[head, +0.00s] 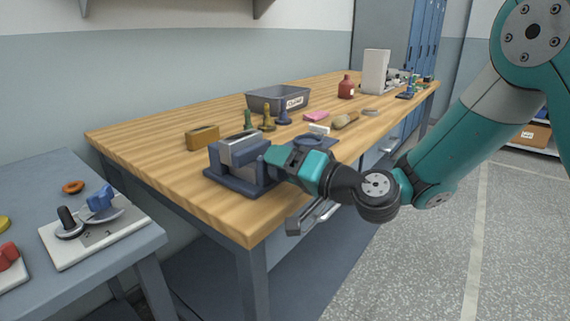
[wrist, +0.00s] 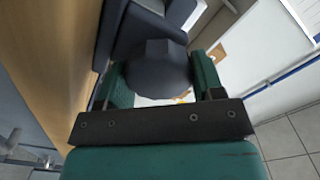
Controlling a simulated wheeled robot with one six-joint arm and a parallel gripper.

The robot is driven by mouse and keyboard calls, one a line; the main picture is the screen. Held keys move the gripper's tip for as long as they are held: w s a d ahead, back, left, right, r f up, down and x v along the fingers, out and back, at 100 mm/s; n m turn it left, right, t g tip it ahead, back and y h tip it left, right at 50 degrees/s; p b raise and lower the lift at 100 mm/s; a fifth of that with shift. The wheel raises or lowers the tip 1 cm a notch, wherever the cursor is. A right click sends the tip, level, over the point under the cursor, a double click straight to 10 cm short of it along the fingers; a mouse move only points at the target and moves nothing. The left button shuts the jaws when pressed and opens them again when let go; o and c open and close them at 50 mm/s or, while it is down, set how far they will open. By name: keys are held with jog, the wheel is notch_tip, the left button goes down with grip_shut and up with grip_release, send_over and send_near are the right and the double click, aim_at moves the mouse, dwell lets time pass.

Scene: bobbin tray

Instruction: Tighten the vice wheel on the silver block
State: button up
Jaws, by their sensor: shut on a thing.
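The dark blue vice (head: 236,182) stands on the near corner of the wooden bench. The silver block (head: 243,149) sits upright between its jaws; from here I cannot tell whether a gap is left beside it. My gripper (head: 275,162) reaches in from the right at the vice's wheel side. In the wrist view, the dark faceted vice wheel (wrist: 158,70) lies between my two teal fingers, and my gripper (wrist: 160,82) is shut on it. The vice body (wrist: 135,28) shows behind the wheel. In the head view my gripper hides the wheel.
On the bench (head: 150,135) a brass-coloured block (head: 202,137), several small pawn-like pieces, a grey labelled bin (head: 278,98) and a red bottle (head: 346,87) stand behind the vice. A blue-grey side table (head: 60,170) with a white fixture plate is at left. Floor at right is clear.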

dwell(0.3)
jog(key=o, duration=0.9)
jog(key=b+v, duration=1.1)
jog(key=v, duration=0.6)
jog(key=shift+s, duration=0.2)
jog(key=shift+d, duration=0.1)
